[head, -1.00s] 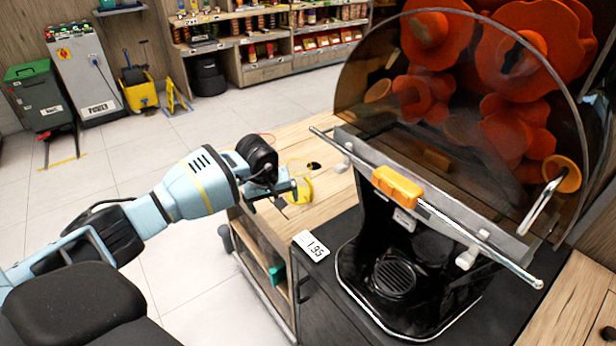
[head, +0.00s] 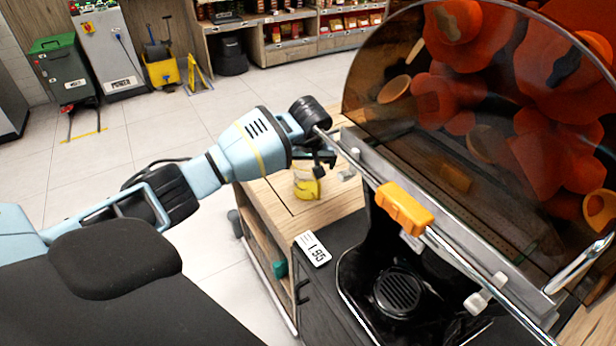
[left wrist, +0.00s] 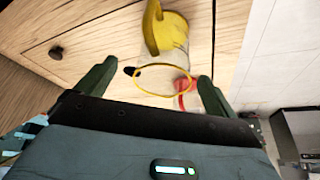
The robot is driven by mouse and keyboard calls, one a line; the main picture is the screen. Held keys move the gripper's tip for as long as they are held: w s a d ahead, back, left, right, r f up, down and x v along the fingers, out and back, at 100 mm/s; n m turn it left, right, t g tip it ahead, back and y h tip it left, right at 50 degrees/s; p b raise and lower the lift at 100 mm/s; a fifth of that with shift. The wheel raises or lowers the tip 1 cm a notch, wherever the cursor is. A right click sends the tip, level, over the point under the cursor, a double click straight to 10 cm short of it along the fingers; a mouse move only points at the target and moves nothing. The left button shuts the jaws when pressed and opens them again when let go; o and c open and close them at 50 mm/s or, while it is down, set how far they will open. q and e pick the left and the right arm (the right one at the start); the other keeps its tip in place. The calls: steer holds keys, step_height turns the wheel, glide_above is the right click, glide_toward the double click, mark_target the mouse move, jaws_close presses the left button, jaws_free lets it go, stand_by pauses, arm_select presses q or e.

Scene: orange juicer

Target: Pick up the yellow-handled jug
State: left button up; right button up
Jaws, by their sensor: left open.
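The yellow-handled jug (head: 307,187) is clear with yellow parts and stands on the wooden counter at the near side of my left gripper (head: 320,161). In the left wrist view the jug (left wrist: 173,38) shows its yellow handle and yellow rim. It lies ahead of my open left gripper (left wrist: 156,75), roughly between the two dark fingers and not gripped. Whether the fingers touch it I cannot tell. My right gripper is not in view.
A red-rimmed container (left wrist: 186,95) shows close to the jug in the left wrist view. The orange juicer's metal bar (head: 350,160) and orange latch (head: 404,207) are just right of my left gripper.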

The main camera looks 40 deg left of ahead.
arm_select(q)
steer(key=shift+x, duration=0.8)
steer(key=x, duration=0.2)
steer(key=s+x, duration=0.1)
steer(key=x, duration=0.1)
steer(key=shift+f, duration=0.2)
steer(key=shift+w+a+f, duration=0.2)
steer(key=shift+w+f, duration=0.05)
steer(key=shift+f, duration=0.2)
steer(key=shift+c, duration=0.3)
steer(key=c, duration=1.1)
steer(key=shift+o, duration=0.2)
step_height(320, 180, up, 10)
steer(key=shift+r, duration=0.1)
